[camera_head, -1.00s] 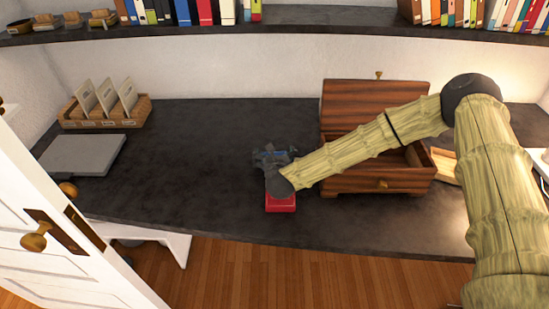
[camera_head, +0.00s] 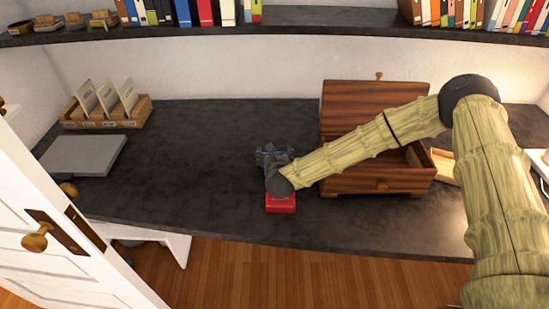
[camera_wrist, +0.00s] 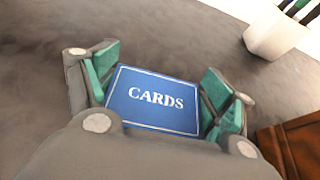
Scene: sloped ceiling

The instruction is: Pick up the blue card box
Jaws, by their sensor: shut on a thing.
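The blue card box (camera_wrist: 152,99), with "CARDS" in white on its top, sits between the two green-padded fingers of my gripper (camera_wrist: 160,95) in the wrist view. The fingers are shut on its left and right sides. In the head view my gripper (camera_head: 272,158) is low over the dark desk (camera_head: 200,170), left of the wooden chest. There the card box is mostly hidden by my gripper and arm. I cannot tell whether the box touches the desk.
A red box (camera_head: 281,204) lies just in front of my gripper. An open wooden chest (camera_head: 370,180) stands close on the right. A grey flat case (camera_head: 82,156) and a card organizer (camera_head: 105,112) are at the left. The desk's middle left is clear.

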